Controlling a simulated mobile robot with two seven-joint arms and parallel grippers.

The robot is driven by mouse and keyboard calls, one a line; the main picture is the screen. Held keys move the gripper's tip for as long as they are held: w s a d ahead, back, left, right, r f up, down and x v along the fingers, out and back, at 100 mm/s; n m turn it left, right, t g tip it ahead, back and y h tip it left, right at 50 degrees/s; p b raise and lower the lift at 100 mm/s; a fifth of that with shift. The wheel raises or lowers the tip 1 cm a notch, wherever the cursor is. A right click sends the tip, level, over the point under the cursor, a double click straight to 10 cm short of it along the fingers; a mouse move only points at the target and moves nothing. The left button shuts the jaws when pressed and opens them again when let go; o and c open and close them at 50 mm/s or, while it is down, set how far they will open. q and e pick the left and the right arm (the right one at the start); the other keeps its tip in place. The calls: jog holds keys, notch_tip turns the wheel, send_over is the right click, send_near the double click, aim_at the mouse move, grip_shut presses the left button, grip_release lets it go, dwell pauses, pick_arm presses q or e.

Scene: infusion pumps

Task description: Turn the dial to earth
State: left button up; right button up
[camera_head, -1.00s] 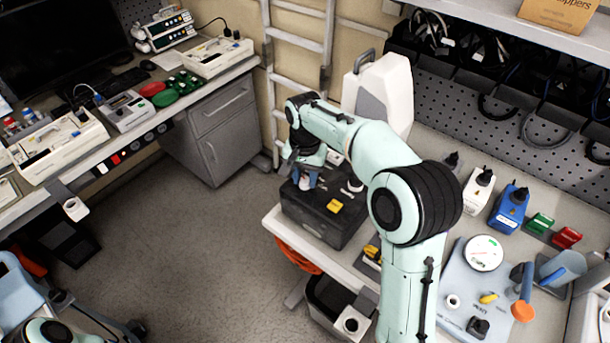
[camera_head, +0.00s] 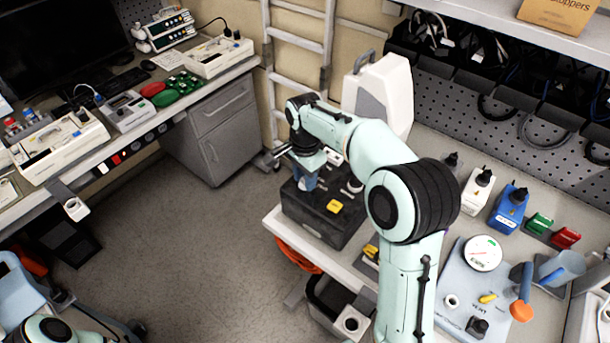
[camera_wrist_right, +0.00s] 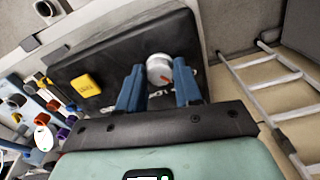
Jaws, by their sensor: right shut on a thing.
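The dial (camera_wrist_right: 160,69) is a round silver-grey knob with a red mark on its face, on top of a black box (camera_head: 318,225). The box also fills the upper middle of the right wrist view (camera_wrist_right: 105,55). My right gripper (camera_head: 306,184) reaches down onto the box's far left part. In the right wrist view its two blue fingers (camera_wrist_right: 158,75) are shut on the dial, one on each side. White markings beside the dial are partly hidden by the fingers and too small to read.
A yellow block (camera_head: 334,206) sits on the box beside the dial. A white jug-like container (camera_head: 385,90) stands behind. A ladder (camera_head: 300,60) leans on the wall at left. White, blue, green and red items stand along the bench at right.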

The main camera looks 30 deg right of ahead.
jog(key=shift+m, duration=1.2)
jog(key=o, duration=1)
pick_arm(q)
jog(key=shift+w+r+p, duration=0.45)
jog(key=shift+w+r, duration=0.2)
jog(key=shift+w, duration=0.15)
pick_arm(e)
notch_tip(320, 180, up, 13)
jog(key=shift+r, duration=0.2)
